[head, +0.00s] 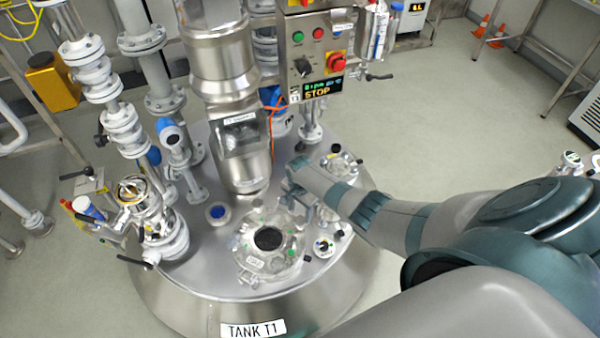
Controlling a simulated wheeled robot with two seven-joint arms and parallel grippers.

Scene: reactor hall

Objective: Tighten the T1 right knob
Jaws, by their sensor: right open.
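The tank T1 (205,280) has a steel top, and its front label reads "TANK T1" (253,329). A round hatch lid (250,262) with a dark centre sits on the tank top, with small clamps and knobs around its rim. I cannot clearly tell which of these small parts is the right knob. My right gripper (288,200) reaches in from the right, above the far right side of the hatch. It is open, with nothing visibly held. The gripper and forearm hide part of the tank top behind them. My left gripper is not in view.
A steel mixer column (222,75) rises behind the hatch. A control panel (315,55) showing "STOP" hangs behind my right gripper. Pipes and valves (165,240) crowd the left side. Small fittings (323,246) stand right of the hatch. Open floor lies to the right.

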